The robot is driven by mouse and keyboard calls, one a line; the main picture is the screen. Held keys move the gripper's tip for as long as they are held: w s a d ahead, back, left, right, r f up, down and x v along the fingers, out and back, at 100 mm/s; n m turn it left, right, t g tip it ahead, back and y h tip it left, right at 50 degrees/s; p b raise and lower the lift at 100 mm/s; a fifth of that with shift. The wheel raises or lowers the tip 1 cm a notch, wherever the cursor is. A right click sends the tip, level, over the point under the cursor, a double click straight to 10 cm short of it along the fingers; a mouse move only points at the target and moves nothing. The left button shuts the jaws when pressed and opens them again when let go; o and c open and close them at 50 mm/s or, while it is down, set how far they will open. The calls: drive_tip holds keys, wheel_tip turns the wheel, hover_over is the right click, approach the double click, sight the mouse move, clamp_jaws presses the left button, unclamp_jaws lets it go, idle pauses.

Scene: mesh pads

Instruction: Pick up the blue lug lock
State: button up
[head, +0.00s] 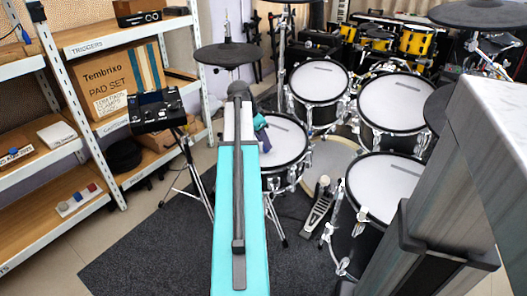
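My teal arm link runs up the middle of the view, well to the right of the strip. I cannot make out my gripper's fingers, and nothing of mine touches the strip.
White-framed shelves (88,135) with wooden boards stand at left, holding boxes. A black module (156,112) on a tripod stands between the shelves and my arm. A drum kit with mesh pads (397,102) fills the right. Dark carpet (150,245) is open at lower left.

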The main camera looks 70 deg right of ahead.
drive_tip(key=shift+b+x, duration=0.3)
drive_tip(key=shift+x, duration=1.1)
drive_tip(key=shift+s, duration=0.1)
clamp_jaws()
